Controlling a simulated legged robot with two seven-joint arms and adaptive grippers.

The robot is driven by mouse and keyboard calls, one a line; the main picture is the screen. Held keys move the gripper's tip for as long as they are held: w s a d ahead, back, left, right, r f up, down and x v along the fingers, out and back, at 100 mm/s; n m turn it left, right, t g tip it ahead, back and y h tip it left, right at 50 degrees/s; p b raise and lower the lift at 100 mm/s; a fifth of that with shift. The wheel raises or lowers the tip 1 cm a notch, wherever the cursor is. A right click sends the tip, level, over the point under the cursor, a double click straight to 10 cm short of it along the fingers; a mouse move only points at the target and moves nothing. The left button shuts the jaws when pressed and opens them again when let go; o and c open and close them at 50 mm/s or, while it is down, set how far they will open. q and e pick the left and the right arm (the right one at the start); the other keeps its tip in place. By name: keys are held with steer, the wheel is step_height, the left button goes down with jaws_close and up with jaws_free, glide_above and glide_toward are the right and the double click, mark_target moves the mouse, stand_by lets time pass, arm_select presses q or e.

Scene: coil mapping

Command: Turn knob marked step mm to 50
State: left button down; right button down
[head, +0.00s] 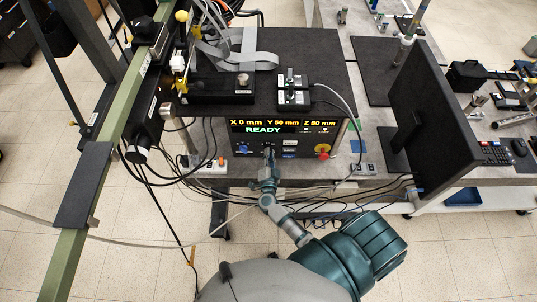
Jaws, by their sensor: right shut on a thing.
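The control box (305,140) stands at the bench front, with its lit display (283,124) reading "X 0 mm Y 50 mm Z 50 mm" and "READY". My right gripper (268,152) reaches up to the middle of the panel and is shut on a small knob there. The knob is mostly hidden behind the fingers, and its marking is too small to read. My left gripper is not in view.
Loose cables (340,187) hang along the bench front around my right arm. A green rail frame (100,150) stands at the left. A monitor (430,115) stands at the right. A white power strip (207,165) lies left of the box.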

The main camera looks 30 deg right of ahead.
steer(key=c, duration=1.2)
jaws_free()
steer(key=shift+s, duration=0.1)
steer(key=v, duration=1.2)
steer(key=shift+f, duration=0.1)
